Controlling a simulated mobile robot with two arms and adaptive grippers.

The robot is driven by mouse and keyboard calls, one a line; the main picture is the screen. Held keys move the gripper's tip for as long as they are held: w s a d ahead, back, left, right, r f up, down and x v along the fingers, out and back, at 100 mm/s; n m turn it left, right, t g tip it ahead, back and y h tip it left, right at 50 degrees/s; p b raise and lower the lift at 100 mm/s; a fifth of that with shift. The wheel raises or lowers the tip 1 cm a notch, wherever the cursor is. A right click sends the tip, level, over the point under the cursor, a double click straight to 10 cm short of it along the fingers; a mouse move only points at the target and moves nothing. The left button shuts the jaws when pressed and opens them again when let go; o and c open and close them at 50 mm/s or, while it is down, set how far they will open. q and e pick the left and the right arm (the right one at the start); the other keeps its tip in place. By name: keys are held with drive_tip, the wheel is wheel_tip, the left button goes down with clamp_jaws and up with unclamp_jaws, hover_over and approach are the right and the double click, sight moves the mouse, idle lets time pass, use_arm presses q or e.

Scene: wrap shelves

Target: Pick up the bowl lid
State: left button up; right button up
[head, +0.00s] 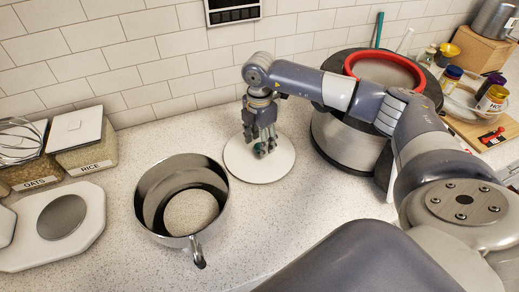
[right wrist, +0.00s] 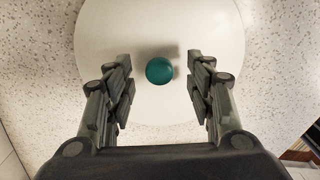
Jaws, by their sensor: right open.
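The bowl lid (head: 246,166) is a flat, round, off-white disc lying on the speckled counter, right of the steel pot. In the right wrist view the lid (right wrist: 110,40) fills the upper middle, with a round teal knob (right wrist: 159,70) at its centre. My right gripper (head: 262,148) is above the lid, pointing down. Its fingers (right wrist: 159,90) are open, one on each side of the knob, with a clear gap to it. In the head view the fingers mostly hide the knob. My left gripper is not in view.
A steel pot (head: 147,205) with its handle toward me stands left of the lid. A large steel cooker (head: 335,140) with a red ring stands close on the right, under my right arm. Rice and oats containers (head: 83,140) are at the left. The tiled wall is behind.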

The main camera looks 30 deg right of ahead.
drive_tip(key=shift+f, duration=0.5)
clamp_jaws()
drive_tip(key=shift+r, duration=0.1)
